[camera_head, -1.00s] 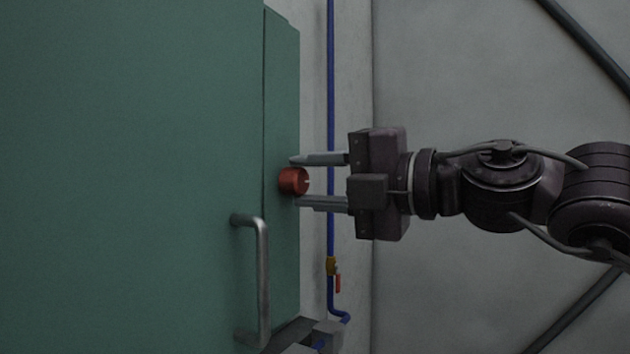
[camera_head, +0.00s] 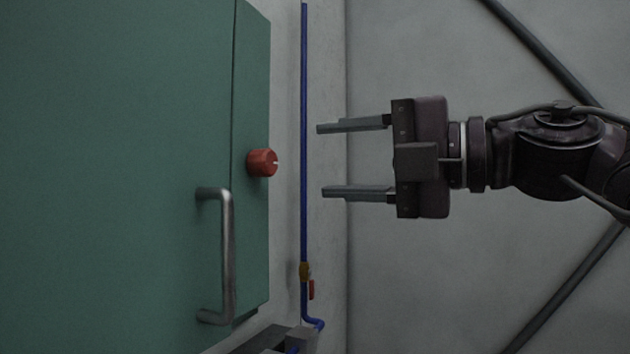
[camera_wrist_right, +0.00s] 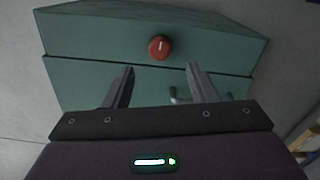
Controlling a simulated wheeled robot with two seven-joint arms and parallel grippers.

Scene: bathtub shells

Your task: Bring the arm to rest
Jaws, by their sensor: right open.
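My right gripper (camera_head: 322,160) is open and empty in the head view, with its fingers pointing left. It is apart from the red knob (camera_head: 262,163), which sits on the narrow side panel of the green cabinet (camera_head: 120,150). In the right wrist view the red knob (camera_wrist_right: 159,47) shows beyond the open fingers of my right gripper (camera_wrist_right: 160,70), with nothing between them. The knob has a pale mark on its face. My left gripper is not in view.
A metal handle (camera_head: 228,255) stands out from the cabinet front below the knob. Grey wall (camera_head: 420,290) and free space lie around my right arm.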

